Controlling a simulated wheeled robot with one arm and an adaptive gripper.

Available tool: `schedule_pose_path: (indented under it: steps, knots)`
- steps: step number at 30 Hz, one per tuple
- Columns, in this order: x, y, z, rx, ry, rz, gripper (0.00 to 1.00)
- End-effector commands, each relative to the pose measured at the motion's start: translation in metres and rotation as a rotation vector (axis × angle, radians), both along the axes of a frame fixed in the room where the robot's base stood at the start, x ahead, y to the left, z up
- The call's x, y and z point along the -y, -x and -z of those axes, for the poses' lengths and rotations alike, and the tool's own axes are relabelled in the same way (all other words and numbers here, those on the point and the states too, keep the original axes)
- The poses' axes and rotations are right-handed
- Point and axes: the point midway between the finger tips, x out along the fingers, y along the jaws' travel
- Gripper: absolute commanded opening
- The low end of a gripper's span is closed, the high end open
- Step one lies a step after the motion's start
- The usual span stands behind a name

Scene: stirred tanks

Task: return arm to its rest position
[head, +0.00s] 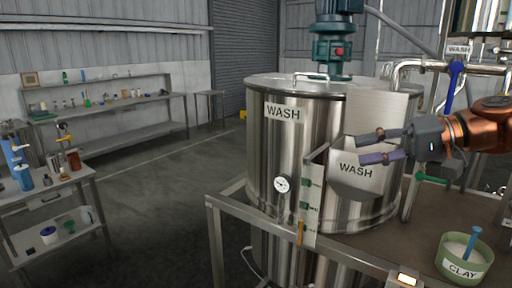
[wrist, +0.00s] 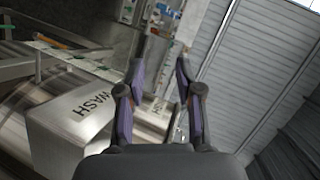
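My gripper (head: 382,146) is open and empty, in front of the steel tank's right side in the head view. Its two purple-grey fingers point left, one above the other, with a clear gap between them. In the wrist view both fingers (wrist: 160,95) stand apart with nothing between them. My orange arm comes in from the right edge. The tank (head: 270,140) labelled WASH stands in the middle. A steel piece marked WASH (head: 365,185) hangs by its front right, below my fingers; it also shows in the wrist view (wrist: 85,115).
A teal motor (head: 336,45) stands above the tank. A green tub labelled CLAY (head: 464,262) with a blue tool sits at the lower right. A pipe with a blue-handled valve (head: 455,82) and a green handle (head: 430,178) are near my arm. The floor (head: 160,190) left of the tank is clear.

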Motion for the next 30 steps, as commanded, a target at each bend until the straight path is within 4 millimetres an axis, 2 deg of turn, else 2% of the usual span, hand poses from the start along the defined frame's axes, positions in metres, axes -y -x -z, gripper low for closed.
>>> schedule_pose_path:
  steps: [1,6,9,14,20,24,30]
  knots:
    - [-0.023,0.01,0.011,-0.035,0.039,-0.031,0.35]
    - [-0.08,0.041,0.061,-0.149,0.196,-0.09,0.35]
    - [-0.103,0.064,0.094,-0.209,0.299,-0.115,0.35]
    - [-0.123,0.106,0.149,-0.292,0.477,-0.141,0.35]
    - [-0.12,0.164,0.217,-0.377,0.711,-0.152,0.35]
    - [-0.102,0.206,0.26,-0.428,0.873,-0.151,0.35]
    - [-0.063,0.257,0.307,-0.481,1.074,-0.136,0.35]
